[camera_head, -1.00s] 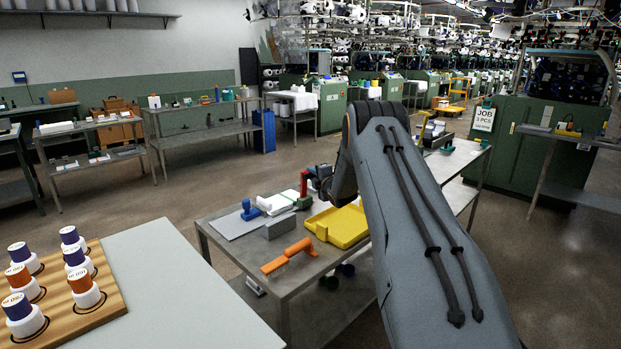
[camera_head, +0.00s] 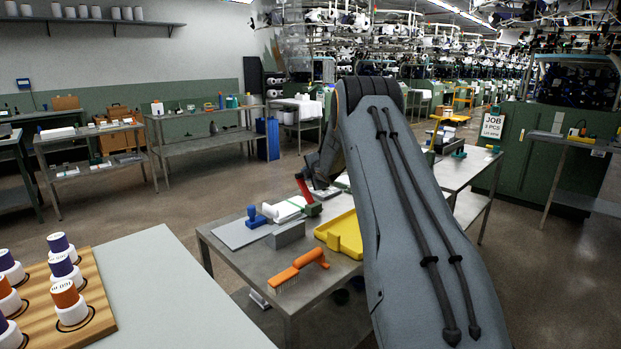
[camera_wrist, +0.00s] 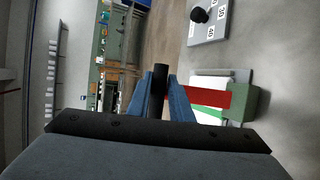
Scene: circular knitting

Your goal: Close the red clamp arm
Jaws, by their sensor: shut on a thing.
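The red clamp arm (camera_head: 303,189) rises from its green clamp body (camera_head: 313,208) on the grey metal table and leans to the left in the head view. In the wrist view the red arm (camera_wrist: 215,100) runs from the green body (camera_wrist: 252,102) at right toward my fingers. My gripper (camera_wrist: 160,84) is shut on the black grip (camera_wrist: 160,76) of the clamp arm, between its two blue fingers. White sheet material (camera_head: 284,210) lies beside the clamp body. In the head view my arm hides much of the gripper.
The table holds a blue-handled tool (camera_head: 255,217), a grey block (camera_head: 286,235), a yellow tray (camera_head: 338,234) and an orange brush (camera_head: 300,268). A numbered plate with a black knob (camera_wrist: 200,15) is near in the wrist view. A wooden rack of yarn cones (camera_head: 92,325) stands front left.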

